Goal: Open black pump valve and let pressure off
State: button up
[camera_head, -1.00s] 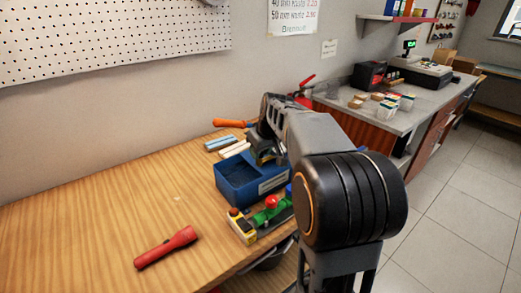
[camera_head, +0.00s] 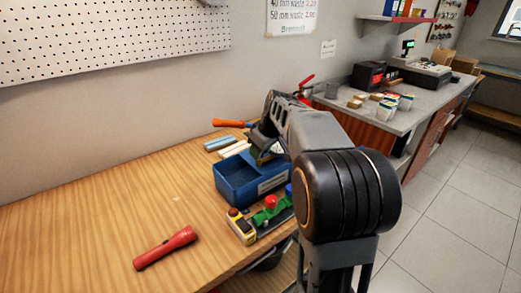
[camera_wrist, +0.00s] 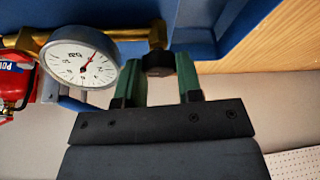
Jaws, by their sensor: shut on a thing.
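The black valve knob (camera_wrist: 159,64) sits at the end of a brass fitting (camera_wrist: 157,34) in the wrist view. My gripper (camera_wrist: 158,75) has its two green fingers on either side of the knob and is shut on it. A round white pressure gauge (camera_wrist: 78,66) is left of the knob, on a brass pipe. Its red needle points up and right in the picture; the scale is too small to read surely. The blue pump box (camera_head: 236,186) stands on the workbench in the head view, where my arm hides the knob.
On the bench (camera_head: 110,215) are a red flashlight (camera_head: 166,247), a yellow device (camera_head: 240,227) and a green part with a red knob (camera_head: 271,207), close in front of the box. An orange-handled tool (camera_head: 230,123) lies behind it. The bench's left side is clear.

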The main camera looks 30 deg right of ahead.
jog(key=o, duration=0.9)
jog(key=shift+r, duration=0.15)
jog(key=shift+d+r+p, duration=0.1)
jog(key=shift+r+p, duration=0.35)
jog(key=p+v, duration=0.1)
jog(key=v, duration=0.1)
jog(key=p+v, duration=0.3)
jog(key=v, duration=0.1)
jog(key=shift+s+r, duration=0.3)
jog(key=shift+s, duration=0.15)
